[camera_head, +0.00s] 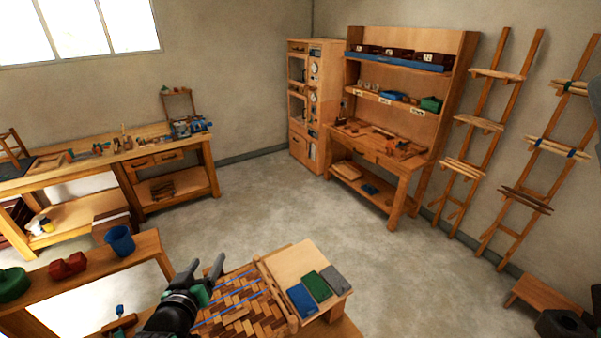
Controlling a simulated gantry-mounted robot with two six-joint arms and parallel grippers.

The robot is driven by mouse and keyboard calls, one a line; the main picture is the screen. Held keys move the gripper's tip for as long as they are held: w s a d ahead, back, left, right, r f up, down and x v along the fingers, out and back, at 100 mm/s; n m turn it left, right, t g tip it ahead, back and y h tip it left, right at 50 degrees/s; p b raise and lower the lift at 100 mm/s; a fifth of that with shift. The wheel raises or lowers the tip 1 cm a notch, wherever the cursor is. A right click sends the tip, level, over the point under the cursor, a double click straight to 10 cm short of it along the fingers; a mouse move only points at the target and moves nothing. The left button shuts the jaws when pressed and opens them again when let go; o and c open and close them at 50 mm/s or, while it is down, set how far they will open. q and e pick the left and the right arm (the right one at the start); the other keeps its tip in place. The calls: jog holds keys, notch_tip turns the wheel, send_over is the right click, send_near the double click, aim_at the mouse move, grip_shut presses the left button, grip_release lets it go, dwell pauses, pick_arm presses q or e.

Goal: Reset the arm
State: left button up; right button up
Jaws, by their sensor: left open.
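My left gripper (207,268) is dark, with two fingers spread apart, and holds nothing that I can see. It is over the left part of a woven wooden seat panel (241,309) with a herringbone pattern and blue strips. I cannot tell how high above the panel it is. Dark parts show at the right edge, but no right gripper fingers can be made out.
A slanted wooden board (296,263) with blue, green and grey blocks stands right of the panel. A bench (95,272) with a blue cup (120,240) is at left. Workbenches and a shelf unit (405,80) line the walls. The middle floor (270,200) is clear.

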pick_arm(q)
jog(key=s+d+r+m+t+h, duration=0.1)
jog(key=s+d+r+t, duration=0.15)
jog(key=r, duration=0.75)
jog(key=s+d+r+t, duration=0.1)
jog(key=s+r+t, duration=0.15)
jog(key=r, duration=0.75)
jog(key=s+d+r+m+t+h, duration=0.1)
jog(key=d+r+t, duration=0.15)
jog(key=r, duration=0.75)
jog(key=s+r+m+t+h, duration=0.15)
jog(key=s+r+t, duration=0.45)
jog(key=s+r, duration=0.9)
notch_tip(320, 180, down, 40)
jog(key=b, duration=3.8)
jog(key=shift+s+d+r+m, duration=0.15)
jog(key=shift+d+m, duration=0.05)
jog(key=shift+m, duration=0.25)
